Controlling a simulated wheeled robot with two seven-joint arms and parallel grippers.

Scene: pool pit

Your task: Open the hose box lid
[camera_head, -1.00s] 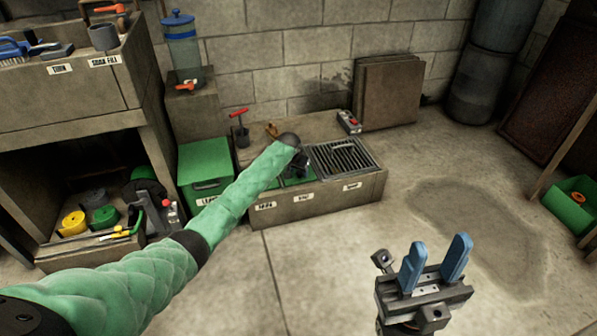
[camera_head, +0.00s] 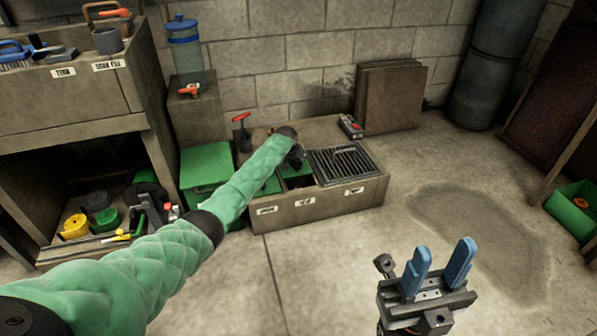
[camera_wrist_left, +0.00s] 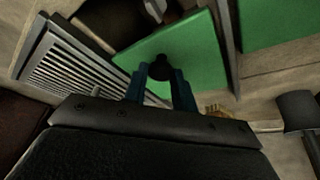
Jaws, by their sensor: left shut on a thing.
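My left gripper (camera_wrist_left: 160,85) is shut on the dark knob (camera_wrist_left: 160,66) of a green lid (camera_wrist_left: 198,47) on the low box unit (camera_head: 325,205). In the left wrist view this lid sits askew to the grate and the frame beside it. A dark opening (camera_head: 302,183) shows at the front of the middle compartment in the head view. There, my left arm's end hides the gripper's fingers and most of the lid. My right gripper (camera_head: 440,270) is open and empty, with blue fingers, over the floor at lower right.
A slatted grate (camera_head: 343,163) covers the right compartment, and another green lid (camera_wrist_left: 275,20) lies on the opposite side. A red-handled tool (camera_head: 242,130) and a grey-red box (camera_head: 350,126) stand on the unit. A green box (camera_head: 205,170) is to its left. The floor in front is clear.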

